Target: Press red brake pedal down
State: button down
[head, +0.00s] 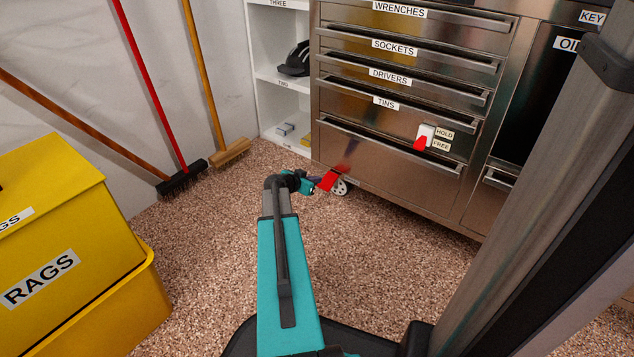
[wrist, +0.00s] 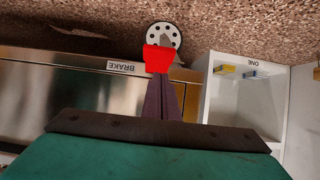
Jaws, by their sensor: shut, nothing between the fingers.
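The red brake pedal (head: 328,179) sticks out low at the front left corner of the steel toolchest, next to a caster wheel (head: 341,188). In the wrist view, which is upside down, the pedal (wrist: 158,58) is in front of the wheel (wrist: 163,37), beside a BRAKE label (wrist: 121,67). My gripper (head: 316,182) is at the pedal's left in the head view. In the wrist view its dark fingers (wrist: 160,80) are shut and empty, with their tips overlapping the pedal's edge. I cannot tell whether they touch it.
The steel toolchest (head: 390,150) has closed drawers and a red-tipped HOLD/FREE switch (head: 423,138). A white shelf (head: 270,90) stands left of it. Brooms lean on the wall, and a yellow rags bin (head: 60,230) is at left. The speckled floor in front is clear.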

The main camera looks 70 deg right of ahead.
jog(key=w+a+p, duration=0.2)
jog(key=a, duration=0.6)
jog(key=shift+a+p, duration=0.25)
jog(key=shift+p, duration=0.05)
jog(key=shift+w+f, duration=0.1)
